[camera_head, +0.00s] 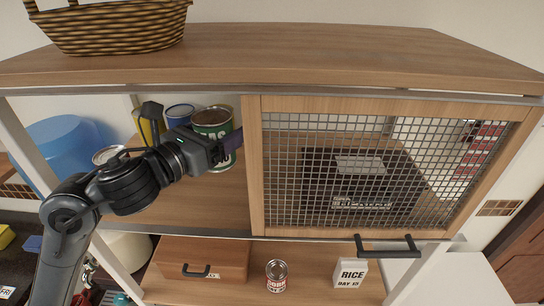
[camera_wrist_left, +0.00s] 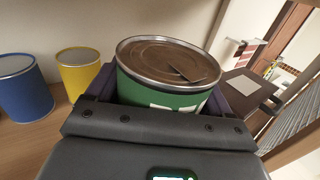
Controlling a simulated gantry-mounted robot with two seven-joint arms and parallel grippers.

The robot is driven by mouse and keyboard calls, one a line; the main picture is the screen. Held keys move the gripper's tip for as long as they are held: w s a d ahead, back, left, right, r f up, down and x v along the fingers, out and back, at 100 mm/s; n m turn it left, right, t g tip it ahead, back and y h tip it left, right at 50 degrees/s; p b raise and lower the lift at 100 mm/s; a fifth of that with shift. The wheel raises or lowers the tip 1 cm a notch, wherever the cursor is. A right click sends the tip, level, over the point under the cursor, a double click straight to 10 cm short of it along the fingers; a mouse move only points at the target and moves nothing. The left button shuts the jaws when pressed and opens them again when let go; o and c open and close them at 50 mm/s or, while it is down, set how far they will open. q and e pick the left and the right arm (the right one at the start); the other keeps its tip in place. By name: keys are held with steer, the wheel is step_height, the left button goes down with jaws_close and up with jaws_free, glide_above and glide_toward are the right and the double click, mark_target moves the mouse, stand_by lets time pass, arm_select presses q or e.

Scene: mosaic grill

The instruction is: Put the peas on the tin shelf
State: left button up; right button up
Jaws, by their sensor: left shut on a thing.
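A green can with a brown metal lid, its label partly reading "AS" (camera_head: 212,122), stands in the left opening of the upper cabinet shelf (camera_head: 215,205). My left gripper (camera_head: 229,148) is shut on it from the front. In the left wrist view the green can (camera_wrist_left: 170,72) sits upright between the fingers, its lower part hidden by the gripper. I cannot tell whether its base touches the shelf. A blue tin (camera_head: 180,115) and a yellow tin (camera_head: 148,128) stand behind to the left. My right gripper is not in view.
A mesh door (camera_head: 255,170) stands just right of the can, with a dark box (camera_head: 360,180) behind it. Another tin (camera_head: 106,155) is near the left post. Below are a wooden drawer (camera_head: 205,258), a red-and-white can (camera_head: 276,275) and a rice box (camera_head: 350,273). A basket (camera_head: 115,28) sits on top.

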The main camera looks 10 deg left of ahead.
arm_select(q)
steer(key=shift+w+d+f, duration=0.2)
steer(key=shift+w+f, duration=0.3)
steer(key=shift+f, duration=0.1)
step_height(320, 180, down, 3)
steer(key=shift+s+f+p, duration=0.15)
steer(key=shift+f+p, duration=0.05)
steer(key=shift+p, duration=0.1)
steer(key=shift+f+p, duration=0.3)
steer(key=shift+f, duration=2.3)
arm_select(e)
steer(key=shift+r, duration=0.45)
arm_select(q)
steer(key=shift+f, duration=0.1)
steer(key=o, duration=0.9)
steer(key=shift+f, duration=0.1)
steer(key=o, duration=0.4)
steer(key=shift+c, duration=0.2)
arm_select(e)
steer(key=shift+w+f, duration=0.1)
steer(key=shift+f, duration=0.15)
